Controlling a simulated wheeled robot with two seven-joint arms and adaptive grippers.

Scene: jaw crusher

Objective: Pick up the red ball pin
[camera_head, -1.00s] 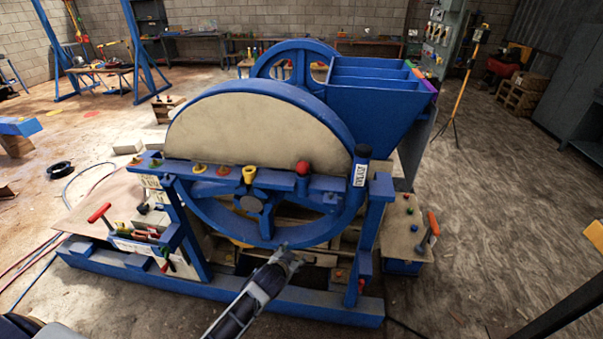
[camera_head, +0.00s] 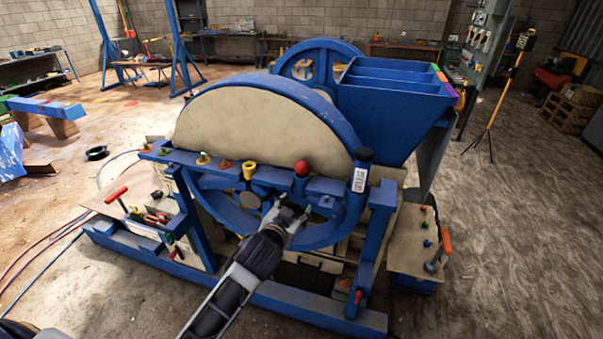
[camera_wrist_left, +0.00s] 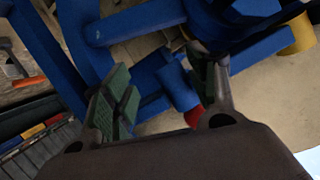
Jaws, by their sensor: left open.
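The red ball pin (camera_head: 301,168) stands upright in a blue holder (camera_head: 300,185) on the crusher's front crossbar, right of the middle. My left gripper (camera_head: 293,205) is open and empty, just below and in front of the pin, apart from it. In the left wrist view, the red of the pin (camera_wrist_left: 194,117) shows beyond the gap between the two green-padded fingers, close to the right finger and partly hidden by it. The blue holder (camera_wrist_left: 178,88) shows beside it. My right gripper is not in view.
A yellow cup-shaped part (camera_head: 249,170) and small knobs sit along the crossbar (camera_head: 225,178) to the left. A dark-capped blue post (camera_head: 361,170) with a white label stands right of the pin. The large blue wheel (camera_head: 355,135) rises close behind.

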